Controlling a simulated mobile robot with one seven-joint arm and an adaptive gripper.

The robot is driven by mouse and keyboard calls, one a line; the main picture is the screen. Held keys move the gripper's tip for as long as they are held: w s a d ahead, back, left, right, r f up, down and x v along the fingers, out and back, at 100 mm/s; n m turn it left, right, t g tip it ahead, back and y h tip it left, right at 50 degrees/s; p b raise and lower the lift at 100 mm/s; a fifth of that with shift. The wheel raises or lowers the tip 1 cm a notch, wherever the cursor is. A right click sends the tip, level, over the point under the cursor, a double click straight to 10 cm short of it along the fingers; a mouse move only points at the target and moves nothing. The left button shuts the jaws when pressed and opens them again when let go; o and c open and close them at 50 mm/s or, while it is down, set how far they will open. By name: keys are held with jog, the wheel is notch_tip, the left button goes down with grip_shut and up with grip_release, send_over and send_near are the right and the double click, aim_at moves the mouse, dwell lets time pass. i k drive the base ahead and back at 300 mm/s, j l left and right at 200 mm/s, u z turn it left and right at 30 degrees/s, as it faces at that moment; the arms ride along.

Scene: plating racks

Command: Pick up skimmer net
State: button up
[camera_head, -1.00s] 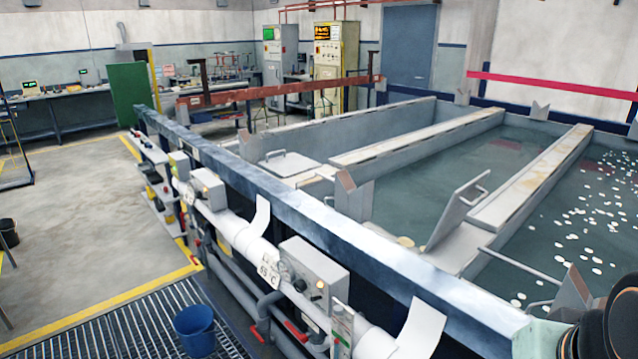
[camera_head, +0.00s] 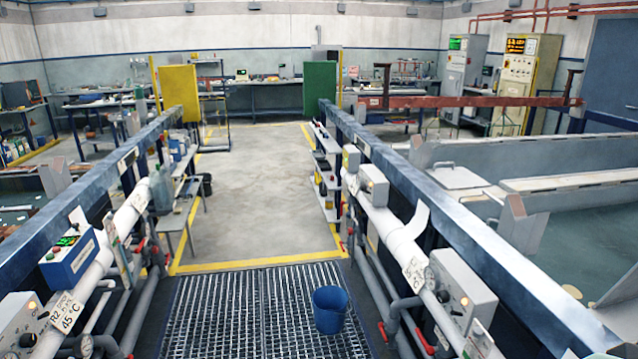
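I cannot make out a skimmer net anywhere in the current head view. The tank on the right (camera_head: 585,245) shows only in part, with grey-green liquid and a few pale floating bits near its lower edge. A tank on the left (camera_head: 20,218) is also partly in view, with small bits on its surface. My gripper is not in view.
A blue bucket (camera_head: 330,310) stands on the metal floor grating (camera_head: 215,315) between two blue tank rails. Pipes and control boxes (camera_head: 462,290) line both sides. The concrete floor (camera_head: 260,195) beyond is largely clear. A green panel (camera_head: 319,85) stands at the far end.

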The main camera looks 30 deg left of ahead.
aim_at(193, 179)
jog(key=u, duration=1.8)
jog(key=i+j+z, duration=0.1)
jog(key=i, duration=0.35)
jog(key=i+j, duration=0.2)
jog(key=i, duration=0.25)
jog(key=i+j+z, duration=0.15)
jog(key=i, duration=0.3)
jog(key=i+j+z, duration=0.1)
jog(key=i, duration=2.35)
jog(key=i+j+z, duration=0.2)
jog(key=i, duration=0.95)
jog(key=i+z, duration=0.25)
jog(key=i, duration=0.95)
